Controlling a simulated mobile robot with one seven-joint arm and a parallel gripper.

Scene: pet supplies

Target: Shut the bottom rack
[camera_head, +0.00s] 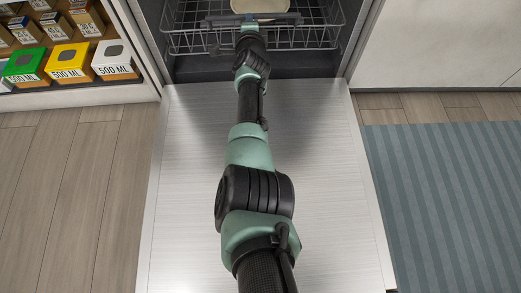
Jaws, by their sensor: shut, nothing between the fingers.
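The bottom rack (190,43) is a grey wire basket at the top of the picture, inside the opening of a dishwasher. Its front edge lies behind the inner end of the lowered door (180,180). A beige dish (260,5) shows in the rack, cut off by the top edge. My arm reaches forward over the door. My gripper (252,18) is at the rack, in front of the dish, shut and empty. The fingertips are small and partly hidden, and I cannot tell whether they touch the wires.
The flat metal door fills the middle floor area under my arm. At the left, a low shelf holds several boxes, among them a green box (24,66), a yellow box (69,64) and a white box (115,61). A blue striped rug (450,210) lies at the right.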

